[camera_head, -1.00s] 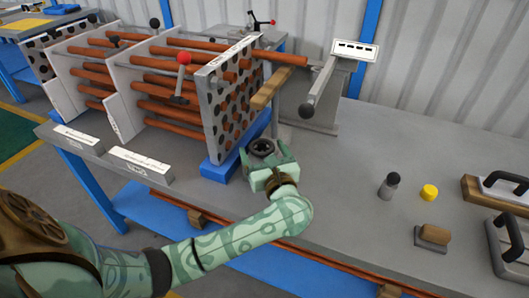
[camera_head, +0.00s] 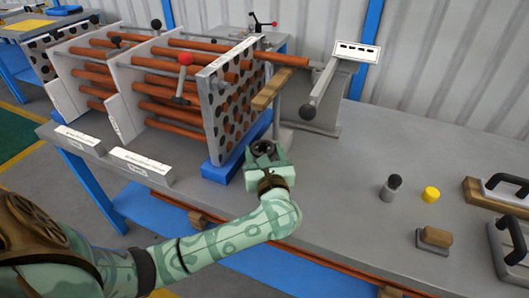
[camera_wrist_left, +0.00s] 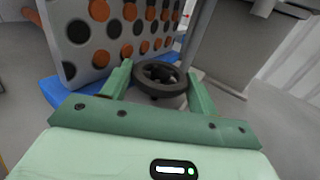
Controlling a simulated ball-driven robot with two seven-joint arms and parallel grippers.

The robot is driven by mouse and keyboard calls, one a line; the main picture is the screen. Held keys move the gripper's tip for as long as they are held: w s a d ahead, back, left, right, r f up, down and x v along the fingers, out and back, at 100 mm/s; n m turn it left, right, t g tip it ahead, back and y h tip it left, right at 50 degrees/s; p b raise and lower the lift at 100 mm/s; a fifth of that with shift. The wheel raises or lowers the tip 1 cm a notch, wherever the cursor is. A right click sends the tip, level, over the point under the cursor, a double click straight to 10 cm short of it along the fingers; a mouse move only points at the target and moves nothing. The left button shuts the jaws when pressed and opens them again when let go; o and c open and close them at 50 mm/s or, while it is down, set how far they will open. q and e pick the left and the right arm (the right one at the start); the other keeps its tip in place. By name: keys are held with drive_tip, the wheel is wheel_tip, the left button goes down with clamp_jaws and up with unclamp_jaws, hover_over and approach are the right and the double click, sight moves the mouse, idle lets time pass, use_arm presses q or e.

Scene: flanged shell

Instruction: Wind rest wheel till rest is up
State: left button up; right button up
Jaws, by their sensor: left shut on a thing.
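The dark rest wheel (camera_head: 262,148) lies flat low in front of the drilled plate. My left gripper (camera_head: 265,157) is shut on its rim, one finger at each side. In the left wrist view the wheel (camera_wrist_left: 157,79) sits between the two green fingers (camera_wrist_left: 160,92). The rest appears to be the wooden bar (camera_head: 271,90) on a grey post behind the wheel. It lies below the copper-coloured tube (camera_head: 285,59) that sticks out of the plate. I cannot tell whether bar and tube touch. My right gripper is out of view.
The drilled plate (camera_head: 222,135) stands on a blue foot (camera_head: 222,172) close left of my gripper. A grey stand (camera_head: 325,112) with a handled lever is behind right. The bench to the right is clear up to a grey cylinder (camera_head: 389,192) and a yellow cap (camera_head: 431,194).

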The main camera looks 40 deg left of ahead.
use_arm(q)
drive_tip(key=m+t+h, duration=0.1)
drive_tip(key=m+h, duration=0.1)
drive_tip(key=m+t+h, duration=0.2)
drive_tip(key=h, duration=0.1)
drive_tip(key=m+t+h, duration=0.1)
drive_tip(key=m+h, duration=0.1)
drive_tip(key=h, duration=0.1)
drive_tip(key=shift+s+a+f+t+b, duration=0.1)
drive_tip(key=shift+s+a+t+b, duration=0.2)
drive_tip(key=shift+a+t, duration=0.1)
drive_tip(key=m+h, duration=0.2)
drive_tip(key=h, duration=0.1)
drive_tip(key=shift+f+t+h+b, duration=0.1)
drive_tip(key=shift+t+h+b, duration=0.2)
drive_tip(key=shift+h+b, duration=0.1)
drive_tip(key=shift+a+m+h+b, duration=0.15)
drive_tip(key=shift+m+h+b, duration=0.45)
drive_tip(key=shift+m+h, duration=0.9)
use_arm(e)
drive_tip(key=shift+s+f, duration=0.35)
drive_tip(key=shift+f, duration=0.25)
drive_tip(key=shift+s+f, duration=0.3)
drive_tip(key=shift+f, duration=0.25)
use_arm(q)
drive_tip(key=shift+h, duration=0.4)
drive_tip(key=o, duration=1)
drive_tip(key=shift+c, duration=0.2)
drive_tip(key=shift+r, duration=0.2)
